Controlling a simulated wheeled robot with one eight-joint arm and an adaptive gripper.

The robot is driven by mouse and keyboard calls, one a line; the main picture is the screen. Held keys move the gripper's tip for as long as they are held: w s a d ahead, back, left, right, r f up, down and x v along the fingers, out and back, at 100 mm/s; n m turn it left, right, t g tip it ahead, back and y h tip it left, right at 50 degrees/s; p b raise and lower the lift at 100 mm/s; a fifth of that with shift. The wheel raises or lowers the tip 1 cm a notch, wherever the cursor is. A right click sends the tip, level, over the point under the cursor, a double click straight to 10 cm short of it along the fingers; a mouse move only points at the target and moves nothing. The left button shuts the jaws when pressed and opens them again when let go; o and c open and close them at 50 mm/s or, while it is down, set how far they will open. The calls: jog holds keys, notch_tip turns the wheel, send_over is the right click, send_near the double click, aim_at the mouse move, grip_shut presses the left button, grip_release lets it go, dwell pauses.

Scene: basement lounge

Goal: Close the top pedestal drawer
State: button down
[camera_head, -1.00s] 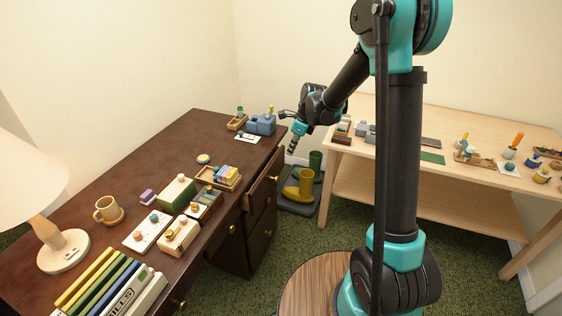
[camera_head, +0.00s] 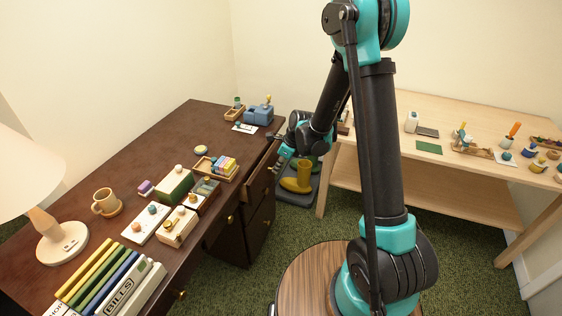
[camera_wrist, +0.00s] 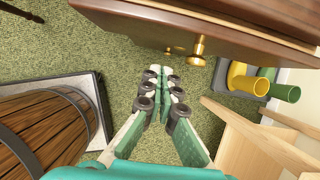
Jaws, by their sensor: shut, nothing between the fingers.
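The top pedestal drawer (camera_head: 261,174) is at the right end of the dark brown desk (camera_head: 140,150). It is partly open, with its front standing out from the desk. In the wrist view, a brown drawer front (camera_wrist: 240,36) with a brass knob (camera_wrist: 197,49) runs across the top. My gripper (camera_head: 277,166) is just in front of the open drawer in the head view, partly hidden by the arm. In the wrist view my gripper (camera_wrist: 162,75) is shut and empty, below the drawer front. I cannot tell whether it touches.
Yellow boots (camera_head: 300,177) stand on a dark tray beside the pedestal. A light wooden table (camera_head: 470,115) stands to the right. The desk holds a mug (camera_head: 105,201), a lamp (camera_head: 50,232) and several small boxes. Green carpet (camera_head: 235,285) lies open in front of the desk.

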aim_at(267, 165)
jog(key=shift+w+a+f, duration=0.1)
jog(key=shift+w+a, duration=0.1)
jog(key=shift+a, duration=0.45)
jog(key=shift+w+a+r, duration=0.1)
jog(key=shift+w+a, duration=0.1)
jog(key=shift+a, duration=0.45)
jog(key=shift+w+a+f, duration=0.1)
jog(key=shift+w+a, duration=0.1)
jog(key=shift+a, duration=0.45)
